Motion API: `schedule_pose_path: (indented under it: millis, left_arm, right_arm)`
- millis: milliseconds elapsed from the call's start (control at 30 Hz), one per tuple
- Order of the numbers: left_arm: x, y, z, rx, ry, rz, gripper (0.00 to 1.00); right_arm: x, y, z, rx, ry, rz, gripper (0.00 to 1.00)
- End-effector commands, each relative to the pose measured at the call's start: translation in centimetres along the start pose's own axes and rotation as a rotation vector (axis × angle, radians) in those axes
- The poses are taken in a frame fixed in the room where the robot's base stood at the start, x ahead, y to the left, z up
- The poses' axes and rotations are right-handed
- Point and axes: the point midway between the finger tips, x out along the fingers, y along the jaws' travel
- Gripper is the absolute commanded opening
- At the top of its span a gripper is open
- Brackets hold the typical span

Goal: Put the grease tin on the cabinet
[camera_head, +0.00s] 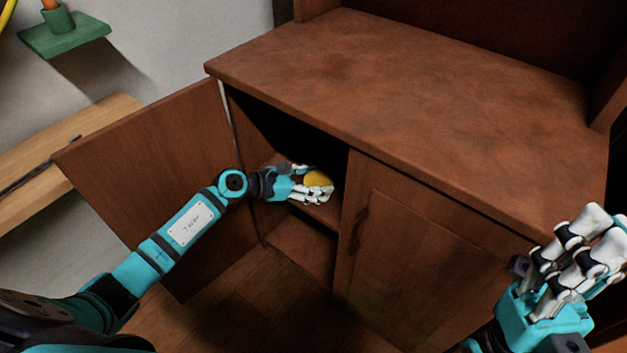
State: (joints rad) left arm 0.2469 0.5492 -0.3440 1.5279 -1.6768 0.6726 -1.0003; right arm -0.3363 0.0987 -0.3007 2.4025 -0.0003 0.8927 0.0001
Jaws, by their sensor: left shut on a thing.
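The wooden cabinet (420,90) has a bare brown top, and its left door (150,165) stands open. My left gripper (312,189) reaches into the open compartment and is shut on a rounded yellow thing, which I take to be the grease tin (319,178). The fingers hide part of it. The tin is at the height of the inner shelf (327,212); I cannot tell whether it touches the shelf. My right gripper (590,235) is at the lower right, in front of the cabinet, open and empty, with its fingers pointing up.
The right cabinet door (430,250) with its dark handle (357,230) is shut. A green wall shelf (64,35) holds a small pot at the upper left. A light wooden bench (60,150) stands behind the open door. The cabinet top is clear.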

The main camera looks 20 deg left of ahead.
Motion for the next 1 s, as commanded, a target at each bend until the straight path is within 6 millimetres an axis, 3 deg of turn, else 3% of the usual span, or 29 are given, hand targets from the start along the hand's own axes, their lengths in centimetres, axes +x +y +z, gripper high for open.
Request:
schedule_pose_path:
  millis: [33,200,567,1000]
  left_arm:
    - [0.0,0.0,-0.1,0.0,0.0,0.0,0.72]
    - [0.0,0.0,-0.1,0.0,0.001,0.0,0.92]
    - [-0.5,0.1,0.3,0.0,0.002,0.001,0.92]
    - [-9.2,0.0,0.2,0.001,0.005,0.001,0.92]
  right_arm:
    - [0.0,0.0,0.1,0.0,0.001,-0.002,0.0]
    - [0.1,0.0,0.1,0.0,0.002,-0.002,0.0]
    - [0.5,0.0,-0.1,-0.001,0.005,-0.002,0.0]
    - [2.0,0.0,-0.4,0.0,-0.013,0.006,0.0]
